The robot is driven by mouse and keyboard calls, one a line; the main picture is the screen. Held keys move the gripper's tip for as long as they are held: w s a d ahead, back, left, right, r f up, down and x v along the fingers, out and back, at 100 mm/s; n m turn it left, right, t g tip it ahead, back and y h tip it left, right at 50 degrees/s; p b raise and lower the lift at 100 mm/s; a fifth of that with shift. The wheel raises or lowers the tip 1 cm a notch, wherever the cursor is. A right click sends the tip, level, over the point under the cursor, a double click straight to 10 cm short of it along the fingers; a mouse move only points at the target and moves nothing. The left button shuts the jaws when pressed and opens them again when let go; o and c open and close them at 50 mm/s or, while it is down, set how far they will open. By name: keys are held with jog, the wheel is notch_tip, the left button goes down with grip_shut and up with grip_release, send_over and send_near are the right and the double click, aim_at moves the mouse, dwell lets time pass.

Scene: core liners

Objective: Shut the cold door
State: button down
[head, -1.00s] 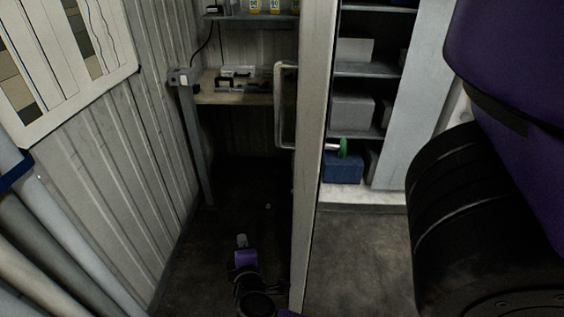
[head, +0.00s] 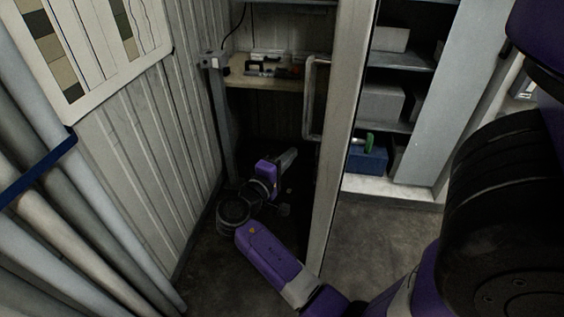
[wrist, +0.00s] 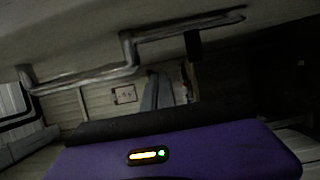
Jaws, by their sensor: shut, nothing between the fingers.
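The cold door (head: 345,140) stands open and shows nearly edge-on in the head view as a tall pale panel. Its bar handle (head: 312,100) is on its left face; a metal bar that looks like this handle (wrist: 128,60) crosses the upper wrist view. My gripper (head: 291,155) is low on the left side of the door, below the handle, and points up and right. It is shut and empty. I cannot tell whether it touches the door. My purple gripper housing (wrist: 190,150) fills the lower wrist view, and the fingertips do not show there.
Right of the door are shelves (head: 400,128) with grey boxes and a blue box (head: 366,160). A bench (head: 262,78) with tools stands behind on the left. A corrugated wall (head: 140,160) and leaning pipes (head: 75,215) close off the left. Floor (head: 365,240) right of the door looks clear.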

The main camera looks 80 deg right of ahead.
jog(key=shift+s+d+p, duration=0.3)
jog(key=shift+s+d, duration=0.15)
jog(key=shift+s, duration=0.35)
jog(key=shift+s+d+p, duration=0.35)
jog(key=shift+s+d, duration=0.05)
jog(key=shift+s, duration=0.4)
jog(key=shift+s+d+p, duration=0.3)
jog(key=shift+s+d, duration=0.15)
jog(key=shift+s, duration=0.35)
